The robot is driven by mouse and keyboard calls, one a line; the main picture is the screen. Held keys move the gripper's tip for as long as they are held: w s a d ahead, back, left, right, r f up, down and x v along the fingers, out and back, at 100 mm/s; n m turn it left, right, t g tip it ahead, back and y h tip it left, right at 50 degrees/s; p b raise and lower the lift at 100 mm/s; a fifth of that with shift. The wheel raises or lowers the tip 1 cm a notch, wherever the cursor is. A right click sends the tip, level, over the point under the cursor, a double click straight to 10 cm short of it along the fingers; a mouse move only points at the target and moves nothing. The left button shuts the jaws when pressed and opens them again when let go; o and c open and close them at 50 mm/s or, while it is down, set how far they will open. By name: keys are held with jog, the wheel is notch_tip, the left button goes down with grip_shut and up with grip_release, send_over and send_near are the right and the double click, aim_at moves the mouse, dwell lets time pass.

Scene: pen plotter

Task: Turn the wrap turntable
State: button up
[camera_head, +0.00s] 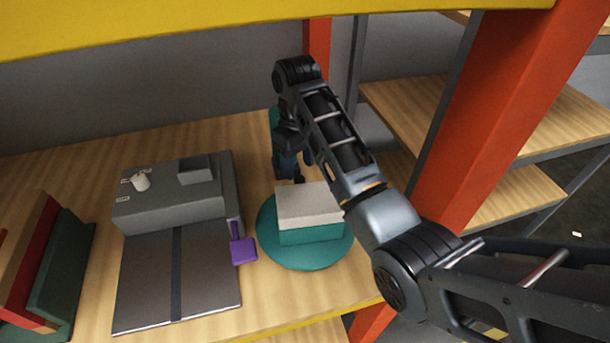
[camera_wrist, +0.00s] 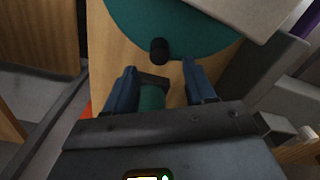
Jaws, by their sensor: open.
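The wrap turntable (camera_head: 268,250) is a round teal disc on the wooden shelf. A box with a pale top and teal sides (camera_head: 310,205) sits on it. In the wrist view, the teal disc (camera_wrist: 135,22) fills the top, and a dark upright knob (camera_wrist: 158,48) stands near its rim. My gripper (camera_head: 290,176) points down at the disc's far side, partly hidden by my arm. In the wrist view its blue fingers (camera_wrist: 159,70) are apart, with the knob just beyond the fingertips. I cannot tell whether they touch it. The knob is hidden in the head view.
A grey plotter-like machine (camera_head: 170,205) with a purple tab (camera_head: 243,251) stands left of the turntable. Red and green upright pieces (camera_head: 62,265) are at far left. An orange post (camera_head: 480,130) rises at right. A teal object (camera_wrist: 152,97) shows beneath my fingers.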

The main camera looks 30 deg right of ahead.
aim_at(299, 178)
jog(key=shift+f+p, duration=0.3)
jog(key=shift+f, duration=2.7)
grip_shut()
